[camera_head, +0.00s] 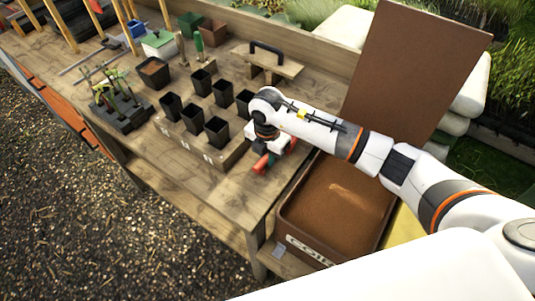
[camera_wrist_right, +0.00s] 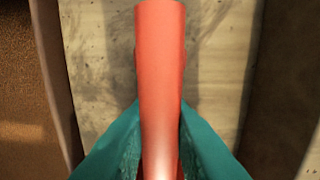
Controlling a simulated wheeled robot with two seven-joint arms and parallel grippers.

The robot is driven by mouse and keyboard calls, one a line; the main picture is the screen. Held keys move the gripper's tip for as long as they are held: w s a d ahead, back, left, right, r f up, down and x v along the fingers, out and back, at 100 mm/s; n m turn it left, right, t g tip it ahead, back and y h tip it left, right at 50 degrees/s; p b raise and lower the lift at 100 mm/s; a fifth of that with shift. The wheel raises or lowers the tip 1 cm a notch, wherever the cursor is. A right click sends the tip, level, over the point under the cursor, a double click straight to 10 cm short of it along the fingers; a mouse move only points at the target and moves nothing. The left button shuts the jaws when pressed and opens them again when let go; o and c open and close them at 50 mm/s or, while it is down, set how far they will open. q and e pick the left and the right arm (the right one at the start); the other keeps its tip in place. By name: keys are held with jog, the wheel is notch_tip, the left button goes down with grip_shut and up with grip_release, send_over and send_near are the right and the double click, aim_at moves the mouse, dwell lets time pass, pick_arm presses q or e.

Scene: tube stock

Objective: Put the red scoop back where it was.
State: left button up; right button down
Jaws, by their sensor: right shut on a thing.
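The red scoop (camera_head: 261,164) is at the right end of the bench, just below my right gripper (camera_head: 268,150). In the right wrist view, the smooth red scoop (camera_wrist_right: 160,60) runs up the middle between the teal fingers of my right gripper (camera_wrist_right: 160,138), which are shut on it. Pale wood shows beneath it. I cannot tell whether the scoop touches the bench. My left gripper is not in view.
A brown coir bin (camera_head: 285,222) stands right of the bench, its lid (camera_head: 420,65) raised behind. Several black pots (camera_head: 217,130) stand in a wooden stand (camera_head: 205,152) left of the gripper. Bare wooden bench top (camera_head: 237,192) lies in front of the scoop.

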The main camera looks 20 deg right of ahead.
jog(key=shift+f, duration=0.15)
jog(key=c, duration=1.3)
grip_release()
jog(key=shift+r, duration=0.55)
notch_tip(320, 180, up, 11)
jog(key=b, duration=0.3)
jog(key=shift+r, duration=0.15)
